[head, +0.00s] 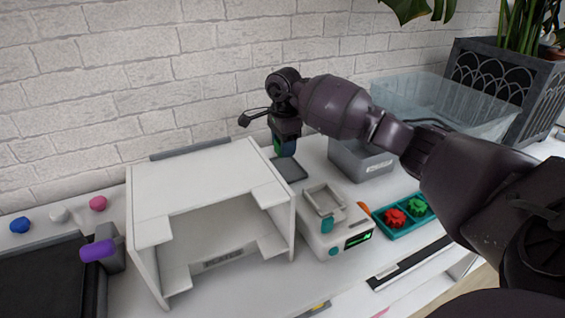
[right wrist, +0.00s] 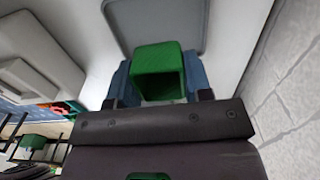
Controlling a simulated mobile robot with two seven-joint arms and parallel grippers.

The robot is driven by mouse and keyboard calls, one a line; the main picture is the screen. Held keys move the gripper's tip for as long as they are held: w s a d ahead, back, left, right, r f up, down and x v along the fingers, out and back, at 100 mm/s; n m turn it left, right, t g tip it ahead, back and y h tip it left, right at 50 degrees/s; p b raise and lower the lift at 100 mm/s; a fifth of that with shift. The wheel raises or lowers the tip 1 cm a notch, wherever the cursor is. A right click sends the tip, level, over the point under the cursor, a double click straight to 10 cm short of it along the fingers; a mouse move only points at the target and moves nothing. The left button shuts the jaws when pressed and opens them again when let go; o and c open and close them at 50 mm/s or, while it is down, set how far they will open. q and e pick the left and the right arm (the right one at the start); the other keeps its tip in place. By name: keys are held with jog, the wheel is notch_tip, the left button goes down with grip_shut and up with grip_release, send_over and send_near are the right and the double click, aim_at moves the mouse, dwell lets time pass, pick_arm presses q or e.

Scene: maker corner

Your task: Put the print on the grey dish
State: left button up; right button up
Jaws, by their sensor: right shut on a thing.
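The print is a green, hollow, box-like piece (right wrist: 160,70), held between the blue-grey fingers of my right gripper (right wrist: 160,88) in the right wrist view. In the head view my right gripper (head: 284,146) points down behind the white open box, and only a small green part of the print (head: 277,149) shows. The grey dish (head: 291,169) is a flat, shallow square just below the gripper. In the right wrist view the dish (right wrist: 135,14) lies just beyond the print. I cannot tell whether the print touches it. My left gripper is not in view.
The white open-fronted box (head: 205,178) stands left of the dish. A white device with a small screen (head: 333,225) is in front of it. A grey bin (head: 360,160) and a teal tray (head: 382,227) with red and green pieces are to the right. A brick wall is behind.

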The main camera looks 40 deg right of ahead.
aim_at(284, 170)
notch_tip(284, 170, down, 6)
jog(key=shift+r+b, duration=0.1)
jog(key=shift+b, duration=0.35)
jog(key=shift+r, duration=0.1)
jog(key=o, duration=0.9)
